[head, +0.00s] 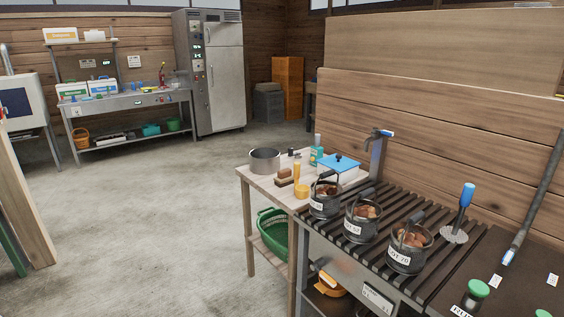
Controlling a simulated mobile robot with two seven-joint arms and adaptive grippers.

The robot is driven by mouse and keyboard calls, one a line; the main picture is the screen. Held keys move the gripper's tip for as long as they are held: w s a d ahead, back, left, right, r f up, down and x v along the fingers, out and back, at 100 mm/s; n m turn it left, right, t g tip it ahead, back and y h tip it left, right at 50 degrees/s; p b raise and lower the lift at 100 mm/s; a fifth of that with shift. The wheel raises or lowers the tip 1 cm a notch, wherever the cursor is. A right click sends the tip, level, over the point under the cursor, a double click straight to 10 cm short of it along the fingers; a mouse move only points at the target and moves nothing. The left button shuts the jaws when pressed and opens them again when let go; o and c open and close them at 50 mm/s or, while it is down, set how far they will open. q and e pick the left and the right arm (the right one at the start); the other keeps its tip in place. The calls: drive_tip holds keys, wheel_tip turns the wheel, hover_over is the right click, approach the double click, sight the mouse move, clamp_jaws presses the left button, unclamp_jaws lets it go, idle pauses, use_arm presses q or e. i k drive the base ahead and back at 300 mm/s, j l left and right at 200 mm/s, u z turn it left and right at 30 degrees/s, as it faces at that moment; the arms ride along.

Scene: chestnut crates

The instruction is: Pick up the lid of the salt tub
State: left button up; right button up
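No label that I can read marks a salt tub. On the wooden side table (274,175) sits a low white container with a flat blue lid (340,161) that has a small dark blue knob on top. The lid looks closed on it. On the far steel bench stand two white tubs, one with green markings (71,89) and one with blue markings (102,86); their writing is too small to read. Neither of my grippers is in view.
Several dark pails of chestnuts (404,257) stand on the slatted rack (379,221) right of the wooden table. A metal pot (265,160), a brush and bottles share the table. A tall steel cabinet (209,75) stands behind. The concrete floor (160,210) at left is clear.

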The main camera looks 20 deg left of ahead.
sight(340, 163)
drive_tip(key=u, duration=0.3)
drive_tip(key=i+j+z, duration=0.8)
drive_tip(key=j, duration=0.15)
drive_tip(key=j+z, duration=0.25)
drive_tip(key=j, duration=0.15)
drive_tip(key=i+j+z, duration=0.3)
drive_tip(key=j, duration=0.15)
drive_tip(key=k, duration=0.1)
